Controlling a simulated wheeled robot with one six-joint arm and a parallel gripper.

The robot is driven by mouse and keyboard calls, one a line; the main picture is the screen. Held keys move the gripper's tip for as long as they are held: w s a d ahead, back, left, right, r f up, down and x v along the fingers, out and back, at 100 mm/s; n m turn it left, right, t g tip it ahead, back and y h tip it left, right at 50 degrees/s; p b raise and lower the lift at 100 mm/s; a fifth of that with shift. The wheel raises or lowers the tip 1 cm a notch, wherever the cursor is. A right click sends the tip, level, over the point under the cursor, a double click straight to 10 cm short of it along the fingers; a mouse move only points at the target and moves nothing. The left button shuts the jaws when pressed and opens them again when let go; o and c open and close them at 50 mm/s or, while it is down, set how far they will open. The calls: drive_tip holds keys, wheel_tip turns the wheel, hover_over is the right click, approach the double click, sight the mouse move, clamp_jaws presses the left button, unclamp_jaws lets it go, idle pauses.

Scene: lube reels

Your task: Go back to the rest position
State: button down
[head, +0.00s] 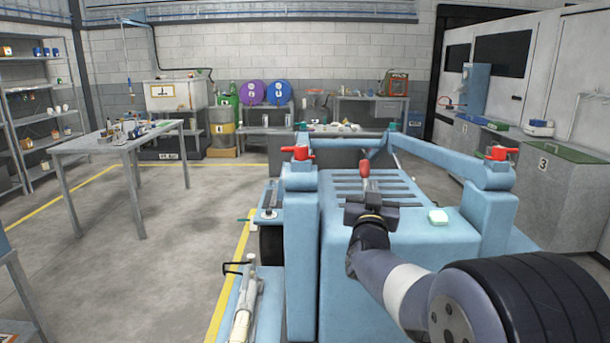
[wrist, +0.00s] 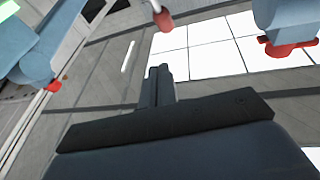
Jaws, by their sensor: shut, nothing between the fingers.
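My gripper (head: 364,192) is in the middle of the head view, above the slotted top of a blue machine (head: 335,240). In the wrist view its two dark fingers (wrist: 159,72) are together with nothing between them. A lever with a red knob (head: 364,168) appears just beyond the fingertips in the head view. A red-tipped rod also shows past the fingers in the wrist view (wrist: 163,18). I cannot tell whether the gripper touches it; a small gap shows in the wrist view. My arm reaches in from the lower right and hides part of the machine.
Red handles (head: 298,152) (head: 500,153) sit on the machine's left and right posts. A grey table (head: 100,143) with small items stands left. Cabinets with a green lid (head: 560,152) stand right. Open floor lies left of the machine.

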drive_tip(key=shift+s+a+f+m+t+h+b, duration=0.15)
drive_tip(key=shift+s+f+t+b, duration=0.2)
drive_tip(key=shift+s+f+b, duration=0.4)
drive_tip(key=shift+s+f+m+t+h+b, duration=0.1)
drive_tip(key=shift+s+f+t+b, duration=0.15)
drive_tip(key=shift+s+b, duration=0.55)
drive_tip(key=shift+s+a+f+m+t+h+b, duration=0.15)
drive_tip(key=shift+s+f+t+b, duration=0.3)
drive_tip(key=shift+b, duration=0.65)
drive_tip(key=shift+d, duration=0.1)
